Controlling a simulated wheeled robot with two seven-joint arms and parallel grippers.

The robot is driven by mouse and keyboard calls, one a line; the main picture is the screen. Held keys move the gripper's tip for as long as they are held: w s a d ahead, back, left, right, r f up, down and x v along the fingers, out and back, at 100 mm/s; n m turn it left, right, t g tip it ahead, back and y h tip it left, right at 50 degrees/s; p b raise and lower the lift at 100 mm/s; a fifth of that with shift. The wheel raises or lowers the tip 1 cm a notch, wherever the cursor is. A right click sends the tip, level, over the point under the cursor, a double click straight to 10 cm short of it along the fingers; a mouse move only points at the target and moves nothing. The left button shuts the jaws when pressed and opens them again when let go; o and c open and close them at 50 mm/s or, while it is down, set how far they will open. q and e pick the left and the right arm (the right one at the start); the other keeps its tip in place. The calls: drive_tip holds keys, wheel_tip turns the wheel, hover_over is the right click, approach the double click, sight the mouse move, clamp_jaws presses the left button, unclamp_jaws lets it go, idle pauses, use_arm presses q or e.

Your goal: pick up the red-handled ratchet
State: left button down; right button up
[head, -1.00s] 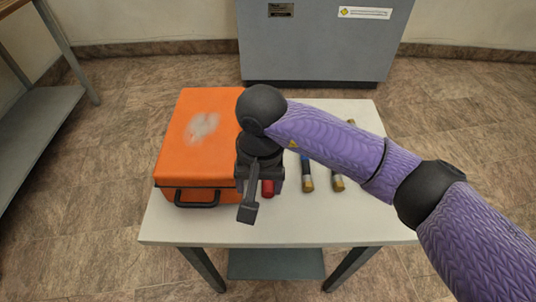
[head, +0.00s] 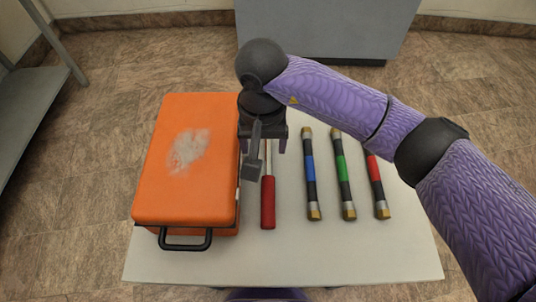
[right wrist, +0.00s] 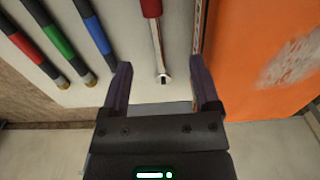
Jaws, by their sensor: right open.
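The ratchet lies on the table with its red handle (head: 268,203) toward the front edge and its metal shaft running back under my right gripper (head: 264,146). In the right wrist view its metal shaft (right wrist: 157,48) and head lie between the open fingers of the gripper (right wrist: 160,88), below them. The red handle shows at the top of that view. The gripper looks empty, and I see no finger touching the ratchet. In the head view the gripper and its mount hide the ratchet's far end. My left gripper is not in view.
An orange case (head: 185,150) with a black handle stands close to the left of the ratchet. Three banded rods, blue (head: 310,172), green (head: 342,172) and red (head: 376,182), lie to the right. The white table's (head: 290,262) front part is clear.

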sight(268, 173)
drive_tip(key=f+b, duration=0.1)
drive_tip(key=f, duration=0.2)
drive_tip(key=f+b, duration=0.1)
drive_tip(key=f, duration=0.2)
drive_tip(key=f+b, duration=0.1)
drive_tip(key=f, duration=0.2)
drive_tip(key=shift+s+d+f, duration=0.15)
drive_tip(key=shift+s+d, duration=0.1)
drive_tip(key=shift+d, duration=0.15)
drive_tip(key=shift+f, duration=0.35)
drive_tip(key=shift+c, duration=0.4)
drive_tip(key=c, duration=0.7)
drive_tip(key=shift+c, duration=1.3)
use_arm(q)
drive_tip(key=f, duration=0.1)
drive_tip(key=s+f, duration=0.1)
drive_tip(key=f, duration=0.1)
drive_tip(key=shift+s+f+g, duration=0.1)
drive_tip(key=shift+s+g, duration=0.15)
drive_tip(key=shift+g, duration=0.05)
use_arm(e)
clamp_jaws()
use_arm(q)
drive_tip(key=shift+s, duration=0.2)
use_arm(e)
drive_tip(key=shift+r, duration=0.1)
